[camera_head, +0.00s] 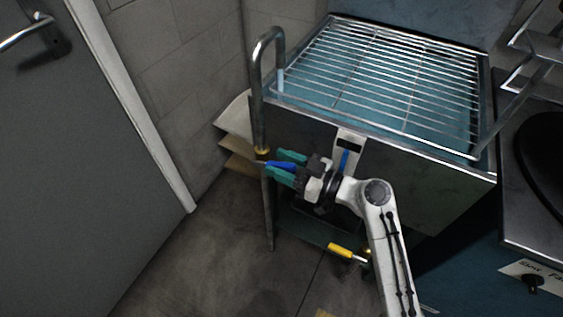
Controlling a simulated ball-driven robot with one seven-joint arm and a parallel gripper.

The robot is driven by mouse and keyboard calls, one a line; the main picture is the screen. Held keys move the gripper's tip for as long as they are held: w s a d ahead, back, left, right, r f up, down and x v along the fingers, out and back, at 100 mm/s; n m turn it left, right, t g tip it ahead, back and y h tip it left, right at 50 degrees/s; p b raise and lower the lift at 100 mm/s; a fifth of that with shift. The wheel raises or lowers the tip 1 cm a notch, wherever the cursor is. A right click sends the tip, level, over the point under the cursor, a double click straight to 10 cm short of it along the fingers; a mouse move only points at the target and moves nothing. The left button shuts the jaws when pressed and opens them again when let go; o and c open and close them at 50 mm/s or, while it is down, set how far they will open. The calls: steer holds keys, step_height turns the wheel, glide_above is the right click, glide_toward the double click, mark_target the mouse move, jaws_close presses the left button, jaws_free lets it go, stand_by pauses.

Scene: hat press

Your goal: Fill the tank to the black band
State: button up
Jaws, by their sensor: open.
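The metal tank (420,185) stands at the centre right, with bluish water (380,88) under a wire rack. On its front is a white gauge plate (340,168) with a black band (350,142) and a blue column (345,160); the column's top appears just below the band. A bent metal spout (257,95) reaches over the tank's left rim, and a pale blue stream (281,81) shows below its mouth. A blue lever (281,166) sits by the brass fitting on the pipe. My gripper (282,167) is open, its teal fingers on either side of the lever; contact cannot be told.
A yellow handle (340,249) sticks out low under the tank. A grey door (70,160) is at the left, with bare floor (200,260) between. A counter with a dark round top (545,155) and a labelled knob (533,282) stands at the right.

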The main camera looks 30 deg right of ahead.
steer(key=shift+w+a, duration=0.1)
steer(key=shift+c, duration=0.3)
jaws_close()
stand_by(0.4)
